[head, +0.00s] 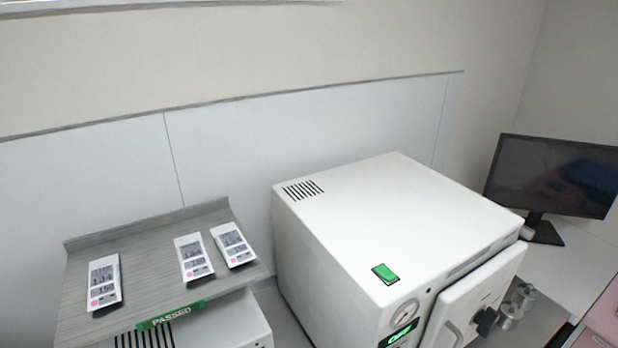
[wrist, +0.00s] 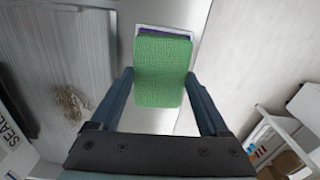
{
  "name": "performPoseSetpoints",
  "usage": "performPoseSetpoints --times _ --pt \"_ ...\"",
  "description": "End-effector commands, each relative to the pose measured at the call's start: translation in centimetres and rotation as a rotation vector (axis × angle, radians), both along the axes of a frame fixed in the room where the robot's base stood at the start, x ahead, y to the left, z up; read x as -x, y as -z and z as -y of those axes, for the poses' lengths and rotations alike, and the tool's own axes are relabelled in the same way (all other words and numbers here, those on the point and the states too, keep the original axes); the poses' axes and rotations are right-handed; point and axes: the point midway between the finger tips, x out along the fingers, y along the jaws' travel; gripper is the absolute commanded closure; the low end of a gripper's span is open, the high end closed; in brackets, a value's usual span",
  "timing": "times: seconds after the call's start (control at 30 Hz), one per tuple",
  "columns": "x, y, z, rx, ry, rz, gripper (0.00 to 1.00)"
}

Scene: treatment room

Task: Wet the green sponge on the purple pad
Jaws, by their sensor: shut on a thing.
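The green sponge (wrist: 162,66) is in the wrist view, upper middle. My gripper (wrist: 160,80) is shut on it, with one dark finger along each side. Just past the sponge's far end, a strip of the purple pad (wrist: 166,30) shows inside a white rim (wrist: 140,29). The sponge hides most of the pad, and I cannot tell whether they touch. The head view shows neither my gripper nor the purple pad.
In the head view, a white machine (head: 390,215) with a small green piece (head: 385,273) on top stands in the middle. Several small meters, among them one at left (head: 104,283), lie on a grey shelf (head: 150,240). A monitor (head: 555,175) stands at right.

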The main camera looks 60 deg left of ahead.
Motion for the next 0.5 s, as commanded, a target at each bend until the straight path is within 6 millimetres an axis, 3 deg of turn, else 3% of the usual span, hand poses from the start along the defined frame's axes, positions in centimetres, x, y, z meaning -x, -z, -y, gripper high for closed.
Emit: performPoseSetpoints --times 0.5 --pt "-0.02 0.67 -0.02 0.000 0.000 0.000 0.65"
